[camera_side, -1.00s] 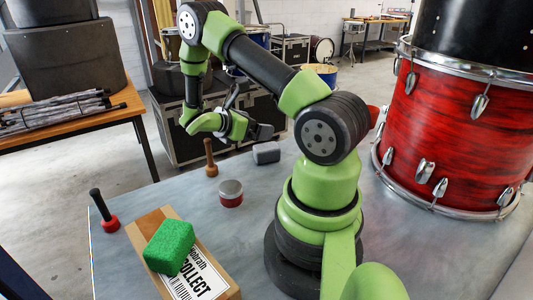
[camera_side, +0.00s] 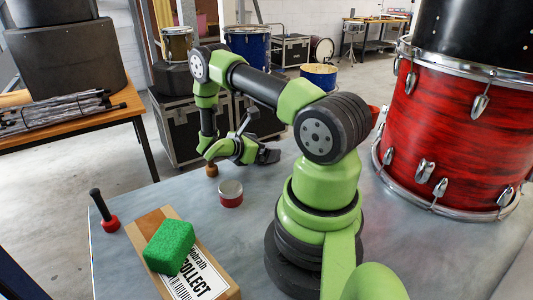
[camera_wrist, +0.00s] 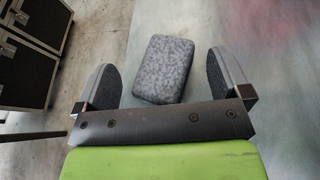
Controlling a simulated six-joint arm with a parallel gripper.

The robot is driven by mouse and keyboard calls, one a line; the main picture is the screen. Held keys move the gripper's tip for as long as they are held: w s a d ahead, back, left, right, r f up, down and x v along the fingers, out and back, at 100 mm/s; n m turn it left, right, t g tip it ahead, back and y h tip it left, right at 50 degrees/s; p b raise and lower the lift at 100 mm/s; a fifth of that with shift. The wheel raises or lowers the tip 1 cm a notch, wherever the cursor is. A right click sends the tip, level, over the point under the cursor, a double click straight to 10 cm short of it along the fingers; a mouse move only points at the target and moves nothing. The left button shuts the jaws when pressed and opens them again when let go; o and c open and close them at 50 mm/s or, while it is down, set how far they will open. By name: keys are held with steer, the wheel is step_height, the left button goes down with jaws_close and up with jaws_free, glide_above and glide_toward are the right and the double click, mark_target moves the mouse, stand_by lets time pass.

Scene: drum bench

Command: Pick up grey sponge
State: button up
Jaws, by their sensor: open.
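The grey sponge (camera_wrist: 162,69) is a mottled grey block with rounded edges. My gripper is open, with a visible gap on each side of the sponge. I cannot tell the exact height of the fingers over the bench.
A wooden-handled tool (camera_side: 212,170) stands just left of my gripper, mostly hidden. A red and grey round tin (camera_side: 230,193) is nearer. A black-handled red tool (camera_side: 105,212) stands left. A red drum (camera_side: 450,130) fills the right.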

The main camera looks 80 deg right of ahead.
steer(key=c, duration=1.3)
steer(key=shift+o, duration=0.2)
steer(key=shift+r, duration=0.1)
